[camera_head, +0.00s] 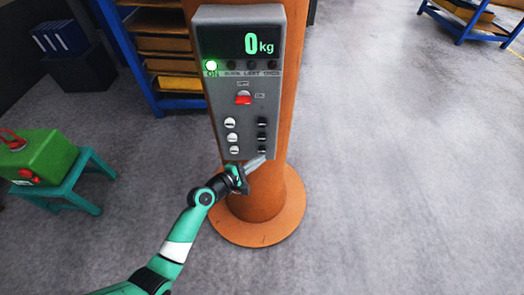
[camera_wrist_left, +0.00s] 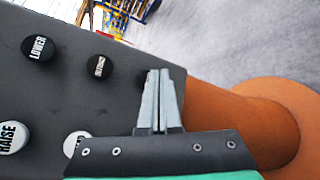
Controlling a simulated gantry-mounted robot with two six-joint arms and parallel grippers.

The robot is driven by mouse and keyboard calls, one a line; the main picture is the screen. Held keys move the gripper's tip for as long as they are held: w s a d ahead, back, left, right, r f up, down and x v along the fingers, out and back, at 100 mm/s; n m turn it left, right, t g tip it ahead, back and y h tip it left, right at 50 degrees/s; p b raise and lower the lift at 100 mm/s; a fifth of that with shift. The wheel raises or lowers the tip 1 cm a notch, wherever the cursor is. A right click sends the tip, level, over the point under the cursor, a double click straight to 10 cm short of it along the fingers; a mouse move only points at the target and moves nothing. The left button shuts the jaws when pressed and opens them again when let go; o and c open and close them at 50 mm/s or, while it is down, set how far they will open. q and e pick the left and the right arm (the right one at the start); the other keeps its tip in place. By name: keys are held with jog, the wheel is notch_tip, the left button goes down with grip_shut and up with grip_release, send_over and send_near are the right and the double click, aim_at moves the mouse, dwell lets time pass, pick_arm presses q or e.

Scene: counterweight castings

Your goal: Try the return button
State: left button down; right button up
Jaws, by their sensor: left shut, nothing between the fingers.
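A grey control panel (camera_head: 242,85) on an orange column shows "0kg" and a lit green ON lamp. It has a red switch (camera_head: 243,98), white buttons at left and black buttons at right. My left gripper (camera_head: 262,158) is shut and empty, its tips at the lowest black button (camera_head: 262,150). In the left wrist view, the closed fingers (camera_wrist_left: 158,75) partly hide that dark button (camera_wrist_left: 143,79); contact cannot be told. A LOWER button (camera_wrist_left: 38,48) and a black button with an unclear label (camera_wrist_left: 100,66) show beside it. No return label is legible.
The orange column (camera_head: 262,190) stands on a round base (camera_head: 257,231). A teal stool (camera_head: 66,188) with a green box (camera_head: 38,157) is at left. Blue shelving (camera_head: 142,62) stands behind. The floor at right is clear.

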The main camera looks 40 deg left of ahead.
pick_arm(q)
jog(key=shift+w+a, duration=0.1)
dwell(0.7)
jog(key=shift+w+a, duration=0.2)
jog(key=shift+w+a+b, duration=0.3)
jog(key=shift+b, duration=0.05)
dwell(0.8)
dwell(4.3)
jog(key=shift+s+d+p, duration=0.6)
jog(key=shift+p, duration=0.05)
